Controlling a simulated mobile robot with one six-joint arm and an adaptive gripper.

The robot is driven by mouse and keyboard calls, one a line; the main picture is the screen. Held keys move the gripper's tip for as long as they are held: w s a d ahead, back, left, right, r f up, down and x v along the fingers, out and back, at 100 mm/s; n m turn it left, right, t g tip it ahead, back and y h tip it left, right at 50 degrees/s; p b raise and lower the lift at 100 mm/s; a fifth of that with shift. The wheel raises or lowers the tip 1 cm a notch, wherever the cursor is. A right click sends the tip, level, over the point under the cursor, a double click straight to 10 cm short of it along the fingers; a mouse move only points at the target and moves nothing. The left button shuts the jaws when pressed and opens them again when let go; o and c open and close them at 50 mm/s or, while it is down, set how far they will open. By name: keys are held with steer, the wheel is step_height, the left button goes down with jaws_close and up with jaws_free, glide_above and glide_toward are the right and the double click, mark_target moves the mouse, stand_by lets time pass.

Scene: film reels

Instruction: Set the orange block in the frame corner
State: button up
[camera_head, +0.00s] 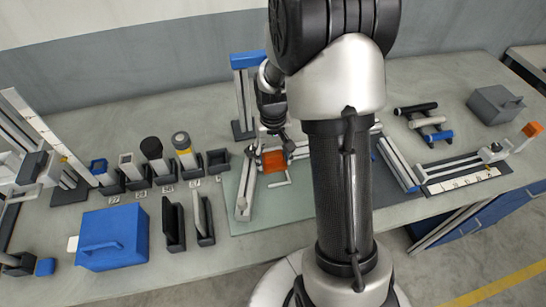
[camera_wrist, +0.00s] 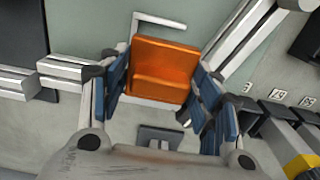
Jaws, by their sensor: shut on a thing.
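The orange block (camera_head: 273,160) is between the fingers of my gripper (camera_head: 272,128), low over the green mat (camera_head: 238,176). In the wrist view the block (camera_wrist: 165,68) shows its stepped top, with the blue finger pads of my gripper (camera_wrist: 160,88) shut on its two sides. The metal frame has one bar (camera_head: 245,192) running toward the front and another bar (camera_head: 299,151) running right; they also show in the wrist view, at upper right (camera_wrist: 245,40) and left (camera_wrist: 60,72). Their meeting corner is hidden by my gripper and the block. I cannot tell whether the block touches the bars.
A thin pale L-shaped piece (camera_head: 279,184) lies on the mat in front of the block. A row of dark holders (camera_head: 218,161) stands left, with a blue box (camera_head: 113,238) before it. A blue-topped upright (camera_head: 245,95) stands behind. My arm hides the mat's right part.

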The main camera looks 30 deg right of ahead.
mark_target(273, 154)
steer(key=shift+f+b, duration=0.4)
steer(key=shift+f, duration=0.15)
steer(key=o, duration=1.3)
steer(key=shift+c, duration=0.2)
step_height(273, 154, up, 12)
steer(key=r+p, duration=0.1)
steer(key=p, duration=0.3)
steer(key=s+a+r+n+t, duration=0.1)
steer(key=s+a+r, duration=0.2)
steer(key=s+r, duration=0.15)
steer(key=s+a+r+t, duration=0.1)
steer(key=s+a+r, duration=0.25)
steer(key=r, duration=0.25)
steer(key=s+a+r+n+t, duration=0.2)
steer(key=s+a, duration=0.4)
steer(key=s, duration=0.5)
steer(key=shift+s+r+t, duration=0.3)
steer(key=shift+s+r, duration=0.1)
steer(key=shift+r, duration=0.3)
